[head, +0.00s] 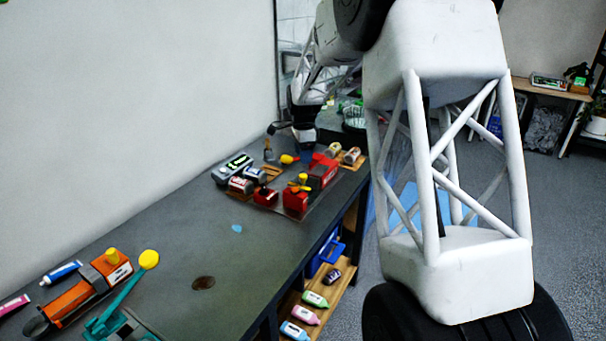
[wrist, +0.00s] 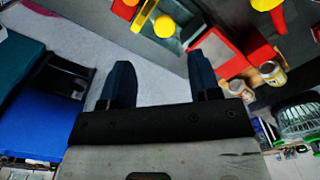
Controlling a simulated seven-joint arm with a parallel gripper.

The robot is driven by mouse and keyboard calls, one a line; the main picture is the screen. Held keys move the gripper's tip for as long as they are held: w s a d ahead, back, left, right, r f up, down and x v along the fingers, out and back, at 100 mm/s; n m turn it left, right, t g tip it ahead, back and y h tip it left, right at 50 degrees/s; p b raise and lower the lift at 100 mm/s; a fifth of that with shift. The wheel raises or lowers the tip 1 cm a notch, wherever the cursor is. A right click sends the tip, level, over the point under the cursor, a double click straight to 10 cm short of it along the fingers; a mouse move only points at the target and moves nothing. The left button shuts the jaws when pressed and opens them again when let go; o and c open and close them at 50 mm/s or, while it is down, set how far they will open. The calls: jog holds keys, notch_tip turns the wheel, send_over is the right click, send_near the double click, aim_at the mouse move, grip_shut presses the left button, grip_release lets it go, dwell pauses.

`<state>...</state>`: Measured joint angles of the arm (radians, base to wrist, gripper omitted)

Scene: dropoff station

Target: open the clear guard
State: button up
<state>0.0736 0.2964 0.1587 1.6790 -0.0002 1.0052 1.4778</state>
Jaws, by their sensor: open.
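In the wrist view, what looks like the clear guard (wrist: 176,44) is a see-through, greenish box-like cover beside yellow parts (wrist: 165,26) at the top centre. I cannot tell whether its lid is up or down. My gripper (wrist: 161,80) is open, its two dark fingers pointing toward that cover with nothing between them. The fingers look apart from it. In the head view, red devices with yellow knobs (head: 295,201) stand at the far end of the bench, below the end of my arm. The guard cannot be made out there.
The dark bench (head: 190,250) has bare room in its middle. An orange device (head: 85,294) and a teal tool (head: 118,318) lie at its near left. Cans (wrist: 272,72) and a dark basket (wrist: 299,119) are at the right in the wrist view. Bottles (head: 306,315) sit on a lower shelf.

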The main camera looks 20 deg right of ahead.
aim_at(303, 175)
jog(key=shift+w+f, duration=0.25)
jog(key=shift+w, duration=0.1)
jog(key=shift+f, duration=0.1)
jog(key=shift+f, duration=3.8)
